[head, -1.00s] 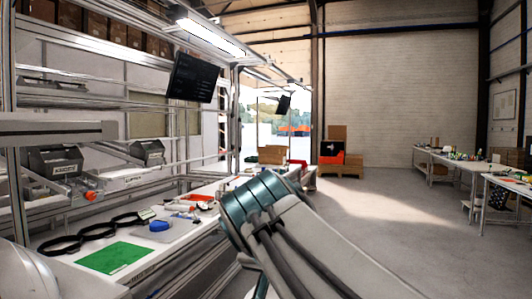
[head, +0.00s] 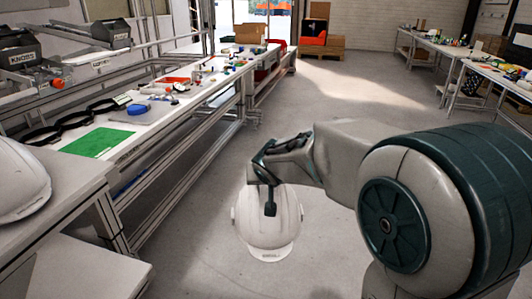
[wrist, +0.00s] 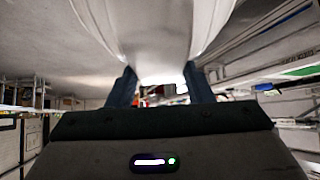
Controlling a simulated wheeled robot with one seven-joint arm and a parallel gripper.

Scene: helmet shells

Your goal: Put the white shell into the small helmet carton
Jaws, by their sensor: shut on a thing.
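A white shell (head: 268,228) hangs from my gripper (head: 270,205), over the open floor in the middle of the head view. It is clear of the tables. In the wrist view the shell (wrist: 155,30) fills the top middle, with its near edge between the two dark fingers of my gripper (wrist: 160,86). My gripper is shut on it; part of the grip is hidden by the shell. I cannot make out a small helmet carton in either view.
A second white shell (head: 20,185) sits on a bench at the left edge. Nearby on a table lie a green mat (head: 98,142), black rings (head: 72,120) and a blue round item (head: 137,109). Cardboard boxes (head: 322,32) stand at the back. The floor between the tables is clear.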

